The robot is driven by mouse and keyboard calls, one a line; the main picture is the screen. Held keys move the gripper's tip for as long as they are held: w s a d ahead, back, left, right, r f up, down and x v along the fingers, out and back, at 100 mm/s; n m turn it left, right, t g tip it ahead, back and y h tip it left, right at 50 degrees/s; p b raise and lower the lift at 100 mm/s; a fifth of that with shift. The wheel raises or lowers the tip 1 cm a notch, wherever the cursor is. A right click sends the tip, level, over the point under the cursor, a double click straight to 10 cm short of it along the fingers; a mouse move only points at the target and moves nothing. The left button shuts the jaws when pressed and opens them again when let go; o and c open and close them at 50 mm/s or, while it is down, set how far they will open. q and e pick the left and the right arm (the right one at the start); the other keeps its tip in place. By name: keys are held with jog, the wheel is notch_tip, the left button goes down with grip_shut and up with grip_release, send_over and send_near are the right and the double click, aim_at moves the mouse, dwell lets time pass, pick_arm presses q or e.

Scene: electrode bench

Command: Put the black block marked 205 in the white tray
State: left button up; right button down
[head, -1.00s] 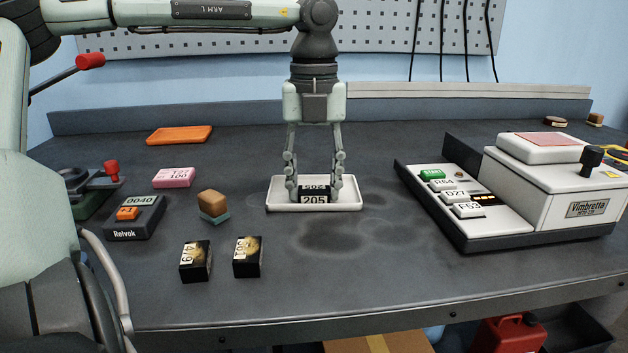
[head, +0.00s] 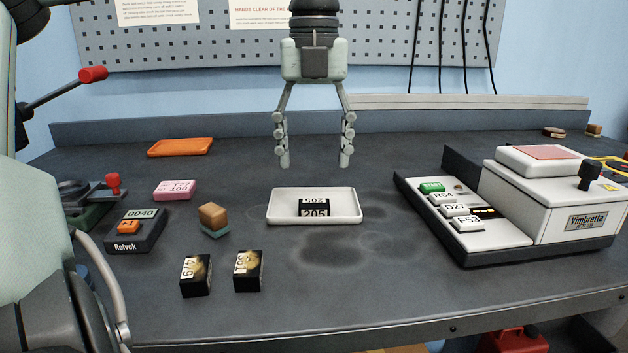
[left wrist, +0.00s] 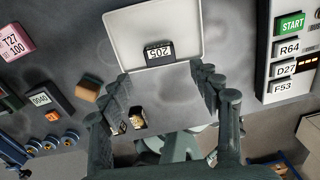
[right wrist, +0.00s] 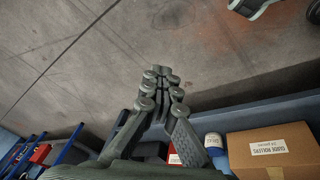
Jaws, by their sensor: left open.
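The black block marked 205 (head: 314,208) sits in the white tray (head: 281,207), near the middle of the tray's front side. It also shows in the left wrist view (left wrist: 159,53), inside the tray (left wrist: 190,20). My left gripper (head: 314,163) is open and empty, above the tray and clear of the block. In the left wrist view its fingers stand wide apart with nothing between them. My right gripper (right wrist: 166,76) shows only in the right wrist view, over the floor; its fingertips are close together with nothing seen between them.
Two other black blocks (head: 195,275) (head: 248,271) stand front left of the tray. A brown block on a teal base (head: 213,220), a pink block (head: 175,190), a grey Relvok box (head: 134,230) and an orange tray (head: 180,147) lie left. The Vimbretta machine (head: 540,195) stands right.

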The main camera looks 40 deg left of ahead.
pick_arm(q)
jog(key=shift+r, duration=2.4)
